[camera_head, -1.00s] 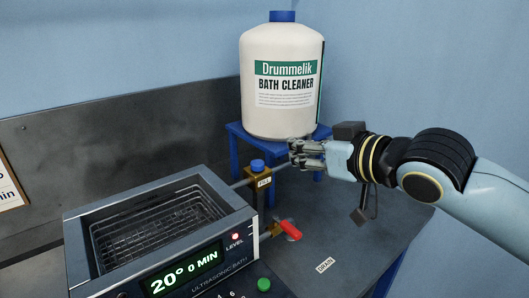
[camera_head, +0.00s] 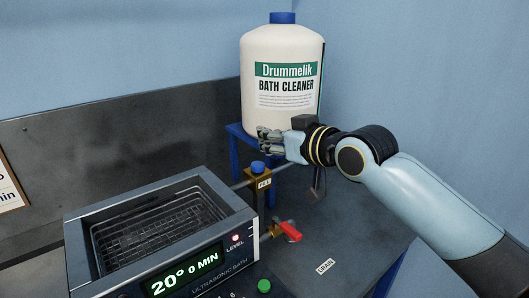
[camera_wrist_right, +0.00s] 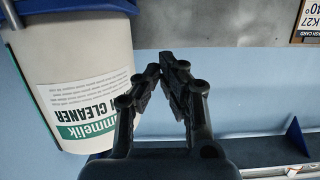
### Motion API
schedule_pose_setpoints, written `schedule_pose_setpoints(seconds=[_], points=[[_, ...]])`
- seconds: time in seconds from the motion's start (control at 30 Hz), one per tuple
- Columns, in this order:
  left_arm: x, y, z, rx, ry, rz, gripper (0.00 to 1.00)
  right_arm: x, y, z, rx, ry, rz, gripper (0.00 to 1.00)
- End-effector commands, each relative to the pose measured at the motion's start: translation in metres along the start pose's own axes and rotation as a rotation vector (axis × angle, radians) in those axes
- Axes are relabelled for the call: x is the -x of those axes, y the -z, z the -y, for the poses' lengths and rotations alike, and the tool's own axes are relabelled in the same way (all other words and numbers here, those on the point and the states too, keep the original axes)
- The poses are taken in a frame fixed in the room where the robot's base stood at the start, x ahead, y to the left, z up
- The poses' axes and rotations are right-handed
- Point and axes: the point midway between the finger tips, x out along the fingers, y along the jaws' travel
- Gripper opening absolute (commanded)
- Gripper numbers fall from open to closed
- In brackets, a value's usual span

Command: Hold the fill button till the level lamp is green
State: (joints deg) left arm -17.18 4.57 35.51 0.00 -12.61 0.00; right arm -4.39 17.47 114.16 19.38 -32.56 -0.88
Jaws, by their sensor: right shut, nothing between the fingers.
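The fill button (camera_head: 257,166) is a blue cap on a brass block labelled FILL, beside the ultrasonic bath's right wall. The level lamp (camera_head: 235,238) on the bath front glows red. My right gripper (camera_head: 262,140) is shut and empty. In the head view its fingertips appear just above the fill button, with a gap between them. In the right wrist view the fingertips (camera_wrist_right: 163,63) meet with nothing between them, and the button cannot be made out there. My left gripper is not in view.
The ultrasonic bath (camera_head: 78,233) holds a wire basket and shows 20° and 0 MIN. A Bath Cleaner bottle (camera_head: 282,55) stands on a blue stand (camera_head: 238,134) behind my gripper. A red-handled drain valve (camera_head: 289,231) and a green button (camera_head: 264,286) are nearer.

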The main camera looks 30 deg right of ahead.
Motion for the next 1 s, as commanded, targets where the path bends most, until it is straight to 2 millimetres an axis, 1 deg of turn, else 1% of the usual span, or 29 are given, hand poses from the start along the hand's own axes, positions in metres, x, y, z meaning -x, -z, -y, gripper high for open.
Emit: schedule_pose_setpoints(seconds=[0.03, 0.07, 0.1, 0.2, 0.4, 0.77, 0.87, 1.0], points=[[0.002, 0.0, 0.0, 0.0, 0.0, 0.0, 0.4, -0.011, 0.002, 0.0, -0.004, -0.001, -0.002, 0.0], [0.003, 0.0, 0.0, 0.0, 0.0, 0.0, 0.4, -0.016, 0.002, 0.0, -0.004, -0.001, -0.001, 0.0], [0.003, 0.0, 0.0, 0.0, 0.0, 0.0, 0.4, -0.02, -0.004, 0.0, -0.003, 0.0, 0.003, 0.0], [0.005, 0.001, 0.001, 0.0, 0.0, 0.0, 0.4, -0.021, -0.022, 0.0, -0.002, -0.001, 0.005, 0.0], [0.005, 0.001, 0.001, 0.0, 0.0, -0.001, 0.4, -0.026, -0.037, 0.0, 0.0, 0.0, 0.002, 0.0], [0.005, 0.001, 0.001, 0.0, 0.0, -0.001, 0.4, -0.026, -0.039, 0.0, 0.001, -0.001, 0.001, 0.0], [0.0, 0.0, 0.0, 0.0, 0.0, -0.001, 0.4, -0.027, -0.045, 0.0, 0.001, -0.001, 0.001, 0.0], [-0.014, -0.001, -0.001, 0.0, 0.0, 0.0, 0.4, -0.031, -0.062, 0.0, 0.002, -0.001, 0.001, 0.0]])
